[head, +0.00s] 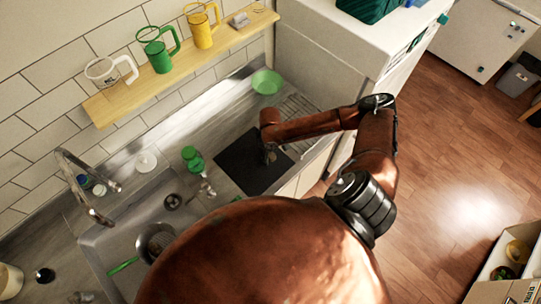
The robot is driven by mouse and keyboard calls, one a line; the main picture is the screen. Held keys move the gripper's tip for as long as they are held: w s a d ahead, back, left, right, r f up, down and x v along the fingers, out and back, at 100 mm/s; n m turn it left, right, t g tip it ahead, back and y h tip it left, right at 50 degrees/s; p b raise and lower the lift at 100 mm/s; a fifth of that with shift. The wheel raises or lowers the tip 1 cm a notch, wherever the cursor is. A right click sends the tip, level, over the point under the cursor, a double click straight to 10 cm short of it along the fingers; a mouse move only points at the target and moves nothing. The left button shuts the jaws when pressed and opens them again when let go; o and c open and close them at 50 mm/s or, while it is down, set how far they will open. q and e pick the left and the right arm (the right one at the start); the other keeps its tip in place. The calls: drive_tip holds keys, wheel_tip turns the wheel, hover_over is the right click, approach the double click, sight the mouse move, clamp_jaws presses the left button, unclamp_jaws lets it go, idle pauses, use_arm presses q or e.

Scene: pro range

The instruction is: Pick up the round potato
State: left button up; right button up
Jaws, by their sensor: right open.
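I cannot make out a round potato anywhere in the head view. My right gripper (268,156) points down over the black mat (240,166) on the counter by the sink. Its fingers are small and dark against the mat, and I see nothing held between them. The gripper and arm hide part of the mat. My left gripper is not in view.
Left of the mat are a green-capped item (193,159) and the sink (112,246) with its tall faucet (88,186). A green bowl (266,82) stands behind. A wooden shelf (185,67) holds mugs above. A box (522,236) with items stands lower right.

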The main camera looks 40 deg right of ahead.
drive_tip(key=shift+f, duration=0.25)
drive_tip(key=shift+c, duration=0.6)
drive_tip(key=c, duration=1.2)
drive_tip(key=shift+r, duration=0.1)
